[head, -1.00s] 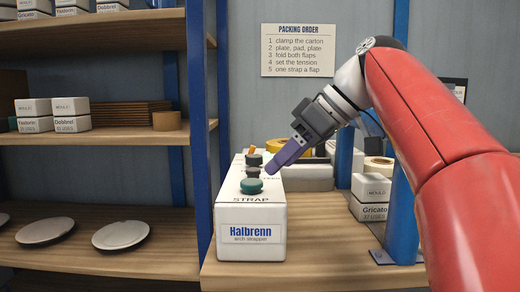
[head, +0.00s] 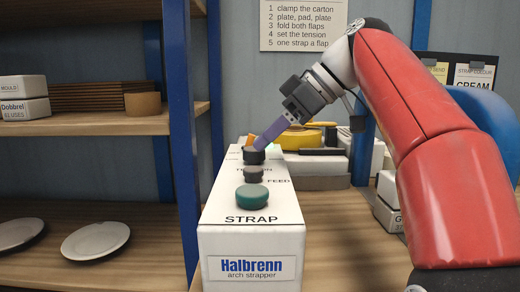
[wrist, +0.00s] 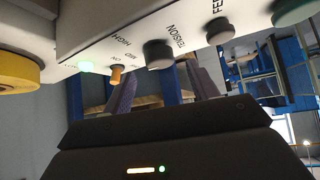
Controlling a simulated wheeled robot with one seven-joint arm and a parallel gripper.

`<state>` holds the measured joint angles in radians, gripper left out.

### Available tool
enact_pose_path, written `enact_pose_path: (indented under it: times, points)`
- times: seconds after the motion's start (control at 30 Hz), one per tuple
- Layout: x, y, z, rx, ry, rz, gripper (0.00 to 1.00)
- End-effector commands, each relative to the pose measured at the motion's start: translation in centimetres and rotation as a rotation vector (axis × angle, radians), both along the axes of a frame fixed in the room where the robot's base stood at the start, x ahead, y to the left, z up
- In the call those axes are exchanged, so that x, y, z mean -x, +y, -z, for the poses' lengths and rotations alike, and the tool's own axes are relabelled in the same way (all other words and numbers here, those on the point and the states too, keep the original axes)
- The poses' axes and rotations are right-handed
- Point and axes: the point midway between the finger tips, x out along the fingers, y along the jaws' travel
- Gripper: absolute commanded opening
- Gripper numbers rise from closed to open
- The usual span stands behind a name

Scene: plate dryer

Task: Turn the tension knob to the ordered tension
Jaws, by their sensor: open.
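The dark tension knob (head: 254,156) sits on top of the white Halbrenn arch strapper (head: 252,240), behind the feed button. It also shows in the wrist view (wrist: 158,54), with "TENSION" on one side and "HIGH" and "MID" lettering on the other. My gripper (head: 265,140) is over the knob from behind and right. In the wrist view its open fingers (wrist: 161,88) stand on either side of the knob; contact cannot be told. I cannot make out the knob's pointer.
The grey feed button (head: 253,174) and green strap button (head: 253,197) are close in front of the knob. A blue post (head: 183,130) stands left. A packing order notice (head: 302,24) hangs behind.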

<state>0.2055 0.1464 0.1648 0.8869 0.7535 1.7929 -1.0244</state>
Motion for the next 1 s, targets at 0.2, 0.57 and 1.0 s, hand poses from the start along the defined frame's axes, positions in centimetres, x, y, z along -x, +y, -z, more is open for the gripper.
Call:
enact_pose_path:
  times: [0.2,0.57,1.0]
  points:
    - [-0.5,1.9,2.0,0.0,0.0,-0.001,0.59]
    - [-0.7,2.3,2.3,0.0,-0.001,0.001,0.59]
    - [-0.7,2.3,2.3,0.0,-0.001,0.003,0.15]
